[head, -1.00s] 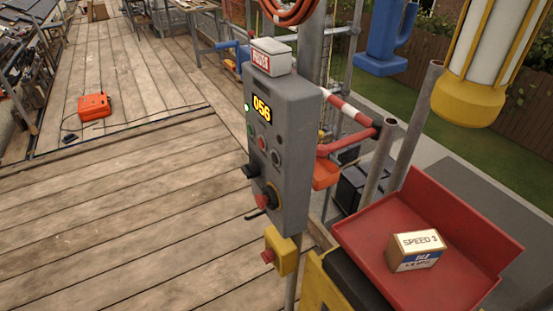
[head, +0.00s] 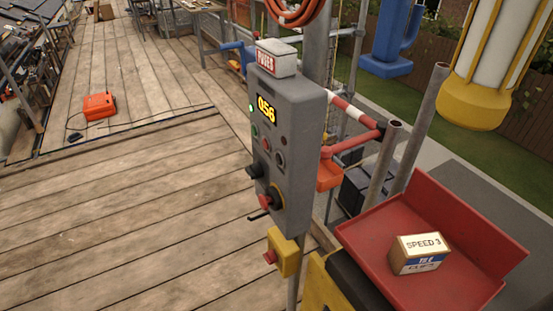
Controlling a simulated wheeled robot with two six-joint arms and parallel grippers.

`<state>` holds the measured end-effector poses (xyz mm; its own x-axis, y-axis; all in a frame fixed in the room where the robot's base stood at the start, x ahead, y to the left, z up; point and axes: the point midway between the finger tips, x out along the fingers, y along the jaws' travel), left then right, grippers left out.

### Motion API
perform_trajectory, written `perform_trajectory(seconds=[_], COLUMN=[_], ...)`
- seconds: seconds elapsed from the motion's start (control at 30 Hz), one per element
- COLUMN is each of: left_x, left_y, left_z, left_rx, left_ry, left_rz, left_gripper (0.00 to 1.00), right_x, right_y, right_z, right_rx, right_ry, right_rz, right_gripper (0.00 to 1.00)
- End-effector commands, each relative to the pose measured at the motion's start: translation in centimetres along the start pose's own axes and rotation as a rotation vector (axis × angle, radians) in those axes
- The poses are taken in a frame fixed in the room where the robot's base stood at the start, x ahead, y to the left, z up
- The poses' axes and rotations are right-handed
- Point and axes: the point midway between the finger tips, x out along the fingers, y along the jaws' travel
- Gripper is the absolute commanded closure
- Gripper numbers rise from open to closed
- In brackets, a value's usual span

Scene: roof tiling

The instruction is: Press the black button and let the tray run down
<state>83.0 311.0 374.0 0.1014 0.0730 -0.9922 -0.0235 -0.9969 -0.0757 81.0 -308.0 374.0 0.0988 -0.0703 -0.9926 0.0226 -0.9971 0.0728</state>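A grey control box (head: 292,165) on a post carries a yellow display (head: 266,109) reading 056 and a lit green lamp at its left edge. Below the display are a green button (head: 254,131), a red button (head: 266,144) and a dark round button with a pale rim (head: 280,158). A small dark spot sits at their right. Lower down are a black knob at the left edge and a red knob (head: 265,201). A red tray (head: 375,234) stands to the right, holding a small box labelled SPEED 3 (head: 420,253). Neither gripper is in view.
A yellow box with a red button (head: 283,252) hangs below the control box. Grey poles (head: 418,130) and a red-and-white bar (head: 352,111) stand behind it. A yellow lantern (head: 490,70) hangs at upper right. The plank deck (head: 130,220) at left is mostly clear, with an orange case (head: 99,104).

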Motion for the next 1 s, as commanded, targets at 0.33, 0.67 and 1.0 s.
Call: perform_trajectory(seconds=[0.33, 0.67, 1.0], left_x=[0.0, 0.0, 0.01], left_y=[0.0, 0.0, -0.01], left_z=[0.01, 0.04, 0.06], left_rx=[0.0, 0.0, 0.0], left_ry=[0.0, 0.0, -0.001], left_rz=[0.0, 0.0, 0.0], left_gripper=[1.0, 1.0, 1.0], right_x=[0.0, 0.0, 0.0], right_y=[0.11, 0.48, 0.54], right_z=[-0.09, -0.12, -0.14], right_rx=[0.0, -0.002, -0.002], right_ry=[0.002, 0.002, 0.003], right_rz=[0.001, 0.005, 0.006], right_gripper=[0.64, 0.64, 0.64])
